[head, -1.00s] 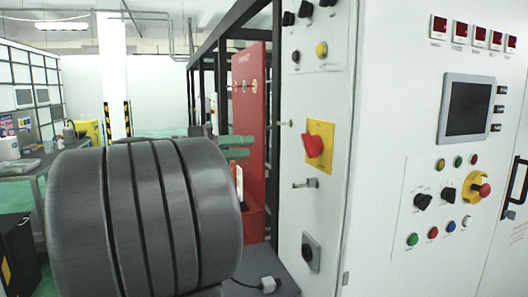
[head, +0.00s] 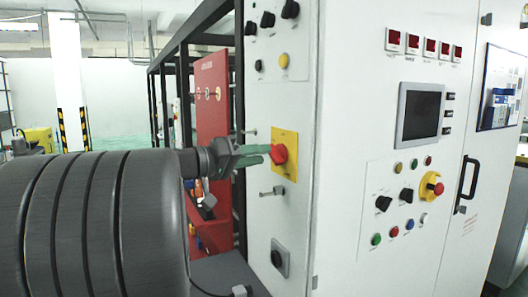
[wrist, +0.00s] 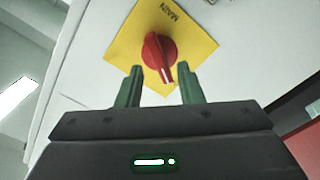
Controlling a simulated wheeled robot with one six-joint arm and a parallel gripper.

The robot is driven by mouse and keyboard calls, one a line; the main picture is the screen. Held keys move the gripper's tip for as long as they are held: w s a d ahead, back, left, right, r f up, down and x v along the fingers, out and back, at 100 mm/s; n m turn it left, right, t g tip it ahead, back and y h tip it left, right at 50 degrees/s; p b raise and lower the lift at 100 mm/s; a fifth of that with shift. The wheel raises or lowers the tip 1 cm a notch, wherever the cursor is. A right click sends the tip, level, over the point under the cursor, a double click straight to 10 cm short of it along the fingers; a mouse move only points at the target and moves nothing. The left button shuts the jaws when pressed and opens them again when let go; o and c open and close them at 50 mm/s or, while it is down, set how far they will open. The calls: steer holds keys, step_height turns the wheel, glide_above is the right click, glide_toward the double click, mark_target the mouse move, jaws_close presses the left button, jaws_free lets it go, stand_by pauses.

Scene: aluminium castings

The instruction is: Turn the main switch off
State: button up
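The main switch is a red rotary knob (head: 279,154) on a yellow plate (head: 286,138) on the side of the white cabinet. In the wrist view the knob (wrist: 158,52) sits ahead of my gripper, and the plate (wrist: 190,48) reads MAIN. A white mark shows on the knob's end nearest my gripper. My gripper (head: 262,154) has green fingers. In the wrist view my gripper (wrist: 160,76) is open, its fingertips on either side of the knob's near end. I cannot tell whether they touch it.
The cabinet front has a red emergency button (head: 436,188), a screen (head: 420,113) and a door handle (head: 467,187). A red panel (head: 211,115) stands behind my gripper.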

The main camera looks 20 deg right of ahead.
steer(key=shift+w+d, duration=0.1)
steer(key=shift+d, duration=1.05)
jaws_close()
steer(key=shift+f+n+b, duration=0.1)
steer(key=shift+n+b, duration=0.6)
steer(key=shift+n, duration=1.1)
jaws_free()
steer(key=shift+a+b, duration=0.15)
steer(key=shift+b, duration=0.15)
